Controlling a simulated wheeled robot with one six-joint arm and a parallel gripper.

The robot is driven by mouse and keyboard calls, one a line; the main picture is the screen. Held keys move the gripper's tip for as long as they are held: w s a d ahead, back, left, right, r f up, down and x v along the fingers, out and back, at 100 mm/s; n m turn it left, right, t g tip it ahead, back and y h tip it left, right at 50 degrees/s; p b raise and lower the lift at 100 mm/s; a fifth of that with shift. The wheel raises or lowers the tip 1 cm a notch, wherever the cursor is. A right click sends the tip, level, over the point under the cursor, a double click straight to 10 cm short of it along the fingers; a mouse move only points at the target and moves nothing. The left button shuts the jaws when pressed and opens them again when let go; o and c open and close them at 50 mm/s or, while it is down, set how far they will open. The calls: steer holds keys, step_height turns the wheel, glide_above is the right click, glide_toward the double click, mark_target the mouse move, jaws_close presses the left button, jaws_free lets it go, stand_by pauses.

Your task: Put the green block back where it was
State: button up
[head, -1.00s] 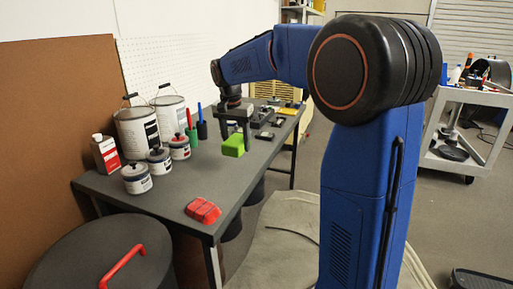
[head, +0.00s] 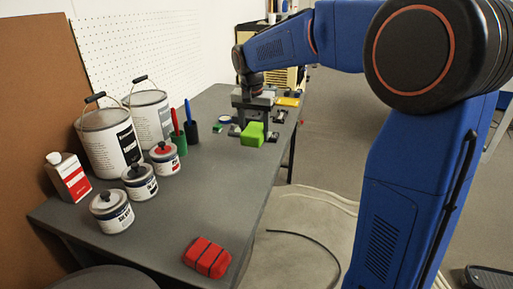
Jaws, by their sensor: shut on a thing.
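The green block (head: 253,134) is in the head view, over the far part of the grey table (head: 205,212). My gripper (head: 253,126) points down and is shut on the block. I cannot tell whether the block touches the table top or hangs a little above it. Part of the block's upper side is hidden by the gripper's fingers.
Large paint cans (head: 109,143), small cans (head: 111,212), a red-and-white bottle (head: 69,177) and marker holders (head: 191,133) stand along the left. Small dark items lie around my gripper. The table's middle is clear.

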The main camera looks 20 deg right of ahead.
mark_target(255, 155)
steer(key=shift+f, duration=3.1)
steer(key=o, duration=1.1)
steer(key=shift+f, duration=0.1)
